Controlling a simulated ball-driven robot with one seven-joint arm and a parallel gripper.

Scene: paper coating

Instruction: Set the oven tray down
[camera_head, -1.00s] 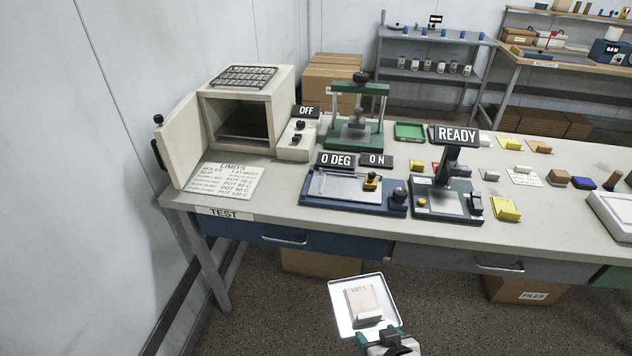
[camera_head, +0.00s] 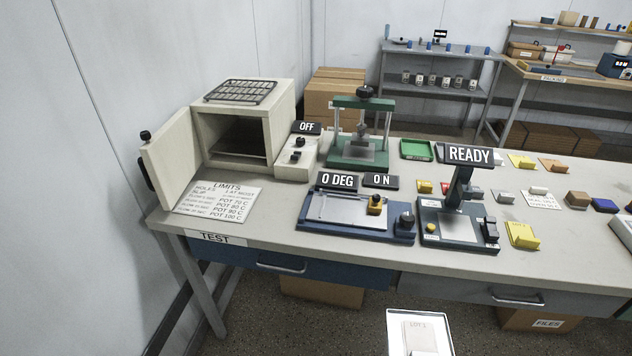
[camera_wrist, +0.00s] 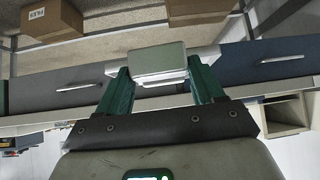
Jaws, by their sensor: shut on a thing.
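The oven tray (camera_head: 395,335) is a pale, shallow tray at the bottom edge of the head view, in front of the bench and cut off by the frame. A light card marked LOT (camera_head: 420,335) lies on it. My gripper (camera_wrist: 160,74) shows in the wrist view, its green fingers shut on the tray, with a pale block (camera_wrist: 157,60) between them. The tray's edge (camera_wrist: 117,69) shows beside the block. The gripper is outside the head view. The oven (camera_head: 282,122) stands at the bench's left end, its door (camera_head: 180,155) open, its shelf apparently empty.
The bench (camera_head: 265,225) holds a LIMITS sheet (camera_head: 217,197) before the oven, a blue plate device (camera_head: 350,215), a green press (camera_head: 360,150) and a READY-signed stand (camera_head: 455,225). Bare bench strips run along the front edge. Drawers and cardboard boxes are below.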

